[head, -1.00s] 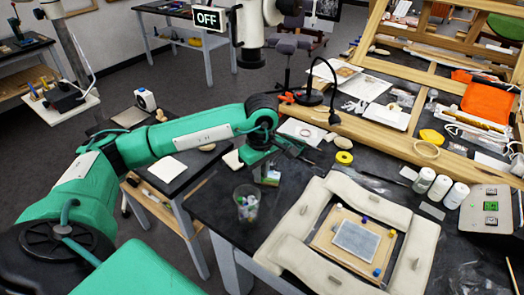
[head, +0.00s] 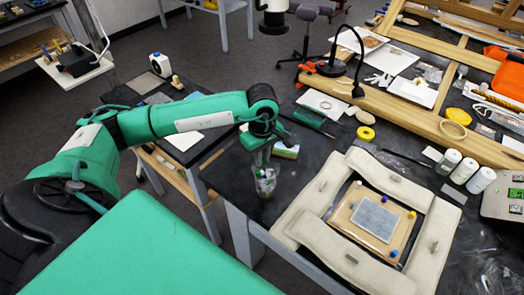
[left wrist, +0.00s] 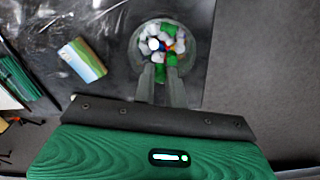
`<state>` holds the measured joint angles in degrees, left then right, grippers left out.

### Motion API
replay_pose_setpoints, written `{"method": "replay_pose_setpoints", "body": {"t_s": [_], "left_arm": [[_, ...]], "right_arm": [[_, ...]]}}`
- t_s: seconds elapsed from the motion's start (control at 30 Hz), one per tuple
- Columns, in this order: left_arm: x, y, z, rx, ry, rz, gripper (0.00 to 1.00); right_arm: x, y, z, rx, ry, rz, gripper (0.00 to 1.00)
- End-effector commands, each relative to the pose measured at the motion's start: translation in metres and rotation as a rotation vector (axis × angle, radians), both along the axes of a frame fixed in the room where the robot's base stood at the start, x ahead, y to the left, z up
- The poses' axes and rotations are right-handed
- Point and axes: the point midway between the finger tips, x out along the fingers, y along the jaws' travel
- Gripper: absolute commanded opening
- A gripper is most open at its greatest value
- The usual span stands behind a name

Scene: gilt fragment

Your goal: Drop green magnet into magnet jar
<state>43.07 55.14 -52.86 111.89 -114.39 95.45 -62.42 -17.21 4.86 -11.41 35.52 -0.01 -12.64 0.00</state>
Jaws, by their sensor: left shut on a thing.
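The magnet jar (head: 266,187) is a clear cup near the table's left edge. In the left wrist view the jar (left wrist: 190,50) is seen from above, with white, green, red and blue magnets in it. My left gripper (head: 264,165) points down directly over the jar. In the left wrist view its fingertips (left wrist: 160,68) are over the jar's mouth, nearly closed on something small. A green magnet (left wrist: 172,60) shows at the fingertips; its lower part is hidden. I cannot tell how far the fingertips are above the jar's contents. My right gripper is not in view.
To the right, pale padded bags (head: 305,210) surround a wooden board (head: 345,215) with a grey fragment (head: 377,220) and several coloured magnets. Dark table surface lies around the jar.

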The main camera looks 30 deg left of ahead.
Motion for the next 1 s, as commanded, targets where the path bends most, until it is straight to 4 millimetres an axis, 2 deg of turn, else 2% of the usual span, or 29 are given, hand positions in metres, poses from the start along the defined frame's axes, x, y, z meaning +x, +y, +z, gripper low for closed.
{"method": "replay_pose_setpoints", "body": {"t_s": [0.23, 0.27, 0.37, 0.67, 0.77, 0.87, 1.0], "left_arm": [[0.0, 0.0, -0.001, 0.001, 0.0, 0.0, 0.0], [0.0, 0.0, -0.001, 0.001, 0.0, 0.0, 0.19], [0.0, 0.0, -0.001, 0.001, 0.0, 0.0, 0.38], [0.0, 0.0, 0.0, 0.001, -0.001, 0.0, 0.38], [0.001, 0.0, 0.006, 0.001, -0.003, 0.0, 0.38], [0.001, 0.0, 0.019, 0.0, -0.005, -0.001, 0.38], [0.002, 0.0, 0.049, 0.0, -0.008, 0.0, 0.38]], "right_arm": [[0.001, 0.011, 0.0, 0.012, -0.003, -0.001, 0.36], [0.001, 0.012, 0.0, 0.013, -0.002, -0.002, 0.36], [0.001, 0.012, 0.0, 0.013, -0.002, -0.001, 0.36], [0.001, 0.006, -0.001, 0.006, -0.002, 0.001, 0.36], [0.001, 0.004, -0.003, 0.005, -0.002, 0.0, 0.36], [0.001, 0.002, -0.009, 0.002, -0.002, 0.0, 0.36], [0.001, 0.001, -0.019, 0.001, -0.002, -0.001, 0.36]]}}
